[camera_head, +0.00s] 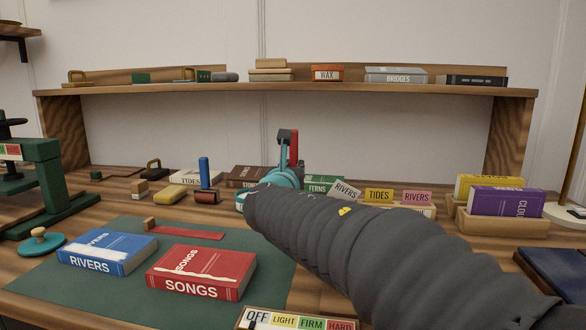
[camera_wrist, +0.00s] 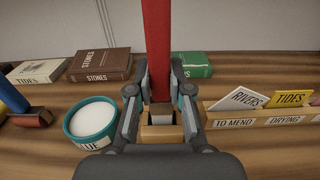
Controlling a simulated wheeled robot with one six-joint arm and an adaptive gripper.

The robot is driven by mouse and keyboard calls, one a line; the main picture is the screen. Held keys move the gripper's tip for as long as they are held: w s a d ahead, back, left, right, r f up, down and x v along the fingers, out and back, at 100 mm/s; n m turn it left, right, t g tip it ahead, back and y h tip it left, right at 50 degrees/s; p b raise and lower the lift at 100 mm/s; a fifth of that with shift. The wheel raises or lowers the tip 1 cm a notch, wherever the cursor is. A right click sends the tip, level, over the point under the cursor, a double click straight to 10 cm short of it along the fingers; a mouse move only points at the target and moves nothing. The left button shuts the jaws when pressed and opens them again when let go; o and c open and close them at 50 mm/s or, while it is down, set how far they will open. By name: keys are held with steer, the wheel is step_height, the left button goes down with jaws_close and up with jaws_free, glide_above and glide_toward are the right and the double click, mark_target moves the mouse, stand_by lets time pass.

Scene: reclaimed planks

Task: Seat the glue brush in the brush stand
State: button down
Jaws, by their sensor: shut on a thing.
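My gripper (camera_head: 288,165) is shut on the red-handled glue brush (camera_head: 294,148), with the handle pointing up. In the wrist view the handle (camera_wrist: 157,50) rises between the fingers (camera_wrist: 160,98), close to upright. A pale lower part of the brush (camera_wrist: 160,108) shows just below the fingers. The wooden brush stand (camera_wrist: 161,136) is directly beneath, with its opening under the brush. Whether the brush tip is inside the opening or just above it, I cannot tell. In the head view my arm hides the stand.
The teal glue pot (camera_wrist: 91,123) stands close left of the stand, and a wooden card holder (camera_wrist: 235,117) close right. Books (camera_wrist: 100,64) lie behind. Red and blue books (camera_head: 200,272) lie on the green mat (camera_head: 45,285). A shelf (camera_head: 300,88) spans the back.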

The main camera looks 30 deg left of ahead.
steer(key=shift+f+b, duration=1.55)
steer(key=shift+f, duration=0.2)
steer(key=c, duration=1)
jaws_free()
steer(key=v, duration=1.2)
steer(key=shift+r, duration=0.1)
